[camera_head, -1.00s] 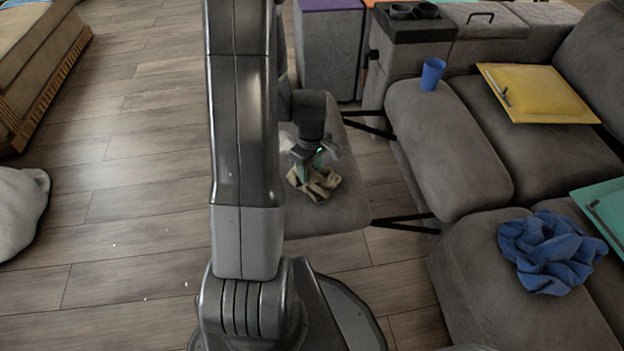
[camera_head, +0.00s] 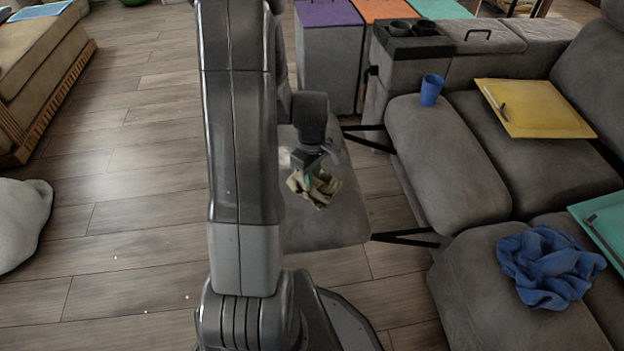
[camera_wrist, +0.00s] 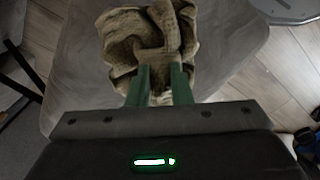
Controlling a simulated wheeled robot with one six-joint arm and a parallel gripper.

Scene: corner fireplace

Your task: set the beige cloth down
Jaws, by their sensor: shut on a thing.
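The beige cloth (camera_head: 317,190) is a crumpled bundle at my gripper, over the grey padded footrest in the head view. My gripper (camera_head: 312,172) points down at it from above. In the wrist view my gripper's green fingers (camera_wrist: 160,84) are shut on the near edge of the beige cloth (camera_wrist: 150,42). The cloth is over the grey surface, and I cannot tell whether it touches it. Part of the footrest (camera_head: 340,228) is hidden behind my arm.
A crumpled blue cloth (camera_head: 550,265) lies on the sofa at right. A blue cup (camera_head: 431,90) and a yellow tray (camera_head: 535,108) are also on the sofa. Lidded bins (camera_head: 330,55) stand behind. Wooden floor (camera_head: 130,220) is mostly clear at left.

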